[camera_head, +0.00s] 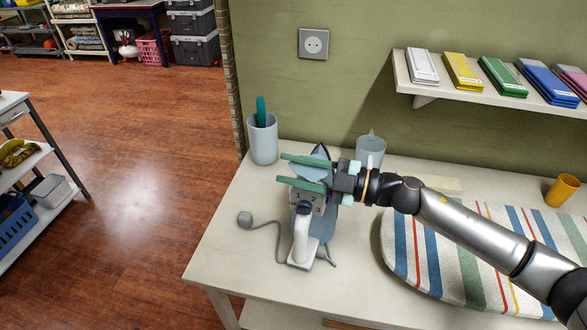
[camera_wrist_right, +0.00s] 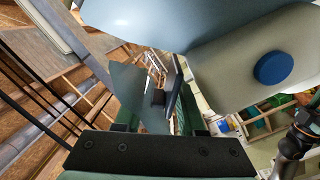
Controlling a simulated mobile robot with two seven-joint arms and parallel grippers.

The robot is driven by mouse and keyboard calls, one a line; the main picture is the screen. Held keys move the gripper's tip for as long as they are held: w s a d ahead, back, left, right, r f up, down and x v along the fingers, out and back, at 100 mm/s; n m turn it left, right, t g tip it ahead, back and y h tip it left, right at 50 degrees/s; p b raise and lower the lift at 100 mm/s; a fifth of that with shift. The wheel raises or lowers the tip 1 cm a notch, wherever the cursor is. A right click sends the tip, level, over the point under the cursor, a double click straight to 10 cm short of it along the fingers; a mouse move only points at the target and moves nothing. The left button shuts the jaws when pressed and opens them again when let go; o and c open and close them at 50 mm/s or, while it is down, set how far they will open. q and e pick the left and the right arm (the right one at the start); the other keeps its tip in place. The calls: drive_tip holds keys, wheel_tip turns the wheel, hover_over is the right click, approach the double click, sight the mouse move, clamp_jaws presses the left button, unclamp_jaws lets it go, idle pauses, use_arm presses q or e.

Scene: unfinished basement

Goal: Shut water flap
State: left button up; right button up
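A blue-grey and white iron (camera_head: 301,238) stands on the table, its pale handle toward the front and its cord trailing left. My right gripper (camera_head: 303,173) is over the iron's upper end, its two green fingers spread apart and pointing left. A light blue part of the iron shows between and beside the fingers; I cannot tell for sure whether it is the water flap or whether a finger touches it. In the right wrist view, the iron's blue-grey body (camera_wrist_right: 160,18) is close above the fingers. My left gripper is not in view.
The pale table (camera_head: 232,282) also holds a cup with a green item (camera_head: 263,140), a translucent cup (camera_head: 370,150), a striped ironing board (camera_head: 460,250) and an orange cup (camera_head: 562,190). A shelf (camera_head: 470,95) with coloured boxes hangs above. A socket (camera_head: 313,44) is on the wall.

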drive_tip(key=shift+o, duration=0.2)
drive_tip(key=shift+s+d+f, duration=0.1)
drive_tip(key=shift+s+d, duration=0.1)
drive_tip(key=shift+d, duration=0.25)
drive_tip(key=b+v, duration=0.2)
drive_tip(key=v, duration=0.9)
drive_tip(key=shift+s+d+b, duration=0.15)
drive_tip(key=shift+d+b, duration=0.1)
drive_tip(key=shift+b, duration=0.15)
